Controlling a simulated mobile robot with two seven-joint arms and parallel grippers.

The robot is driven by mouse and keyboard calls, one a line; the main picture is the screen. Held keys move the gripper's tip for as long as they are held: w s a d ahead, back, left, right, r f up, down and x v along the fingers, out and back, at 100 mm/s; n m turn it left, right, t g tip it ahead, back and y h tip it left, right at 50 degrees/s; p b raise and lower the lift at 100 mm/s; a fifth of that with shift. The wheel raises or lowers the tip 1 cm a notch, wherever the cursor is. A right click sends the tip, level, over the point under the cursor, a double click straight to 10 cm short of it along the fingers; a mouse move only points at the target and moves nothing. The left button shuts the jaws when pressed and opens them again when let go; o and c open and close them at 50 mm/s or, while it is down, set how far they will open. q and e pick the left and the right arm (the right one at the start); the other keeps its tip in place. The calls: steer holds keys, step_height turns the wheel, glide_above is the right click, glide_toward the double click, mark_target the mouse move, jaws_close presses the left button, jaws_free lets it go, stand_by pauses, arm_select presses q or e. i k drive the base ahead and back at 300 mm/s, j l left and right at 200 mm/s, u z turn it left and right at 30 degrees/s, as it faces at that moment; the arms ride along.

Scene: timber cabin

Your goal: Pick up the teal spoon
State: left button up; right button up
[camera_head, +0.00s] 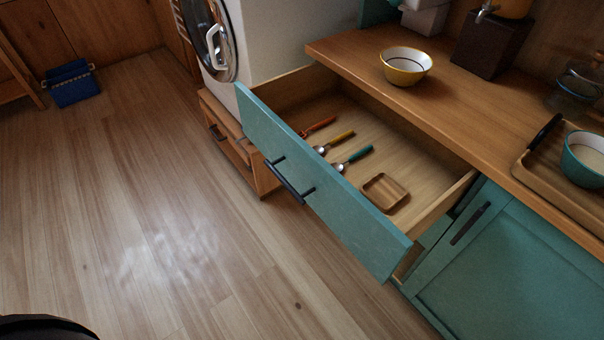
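The teal spoon (353,158) lies flat in the open drawer (420,172), its metal bowl toward the drawer front and its teal handle toward the back right. Neither of my grippers can be made out. Only a dark rounded shape shows at the bottom left corner, and I cannot tell which part it is.
The teal drawer front (320,190) with a dark handle juts out over the floor. The wooden counter (465,110) above holds a yellow-and-white bowl (405,66) and a tray (530,172) with a teal bowl (584,160). A blue basket (72,84) stands far left. The floor (150,200) is clear.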

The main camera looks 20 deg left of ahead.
mark_target(338, 166)
steer(key=i+j+z, duration=0.2)
steer(key=j+z, duration=0.2)
steer(key=i+j+z, duration=0.1)
steer(key=j+z, duration=0.7)
steer(key=j, duration=0.15)
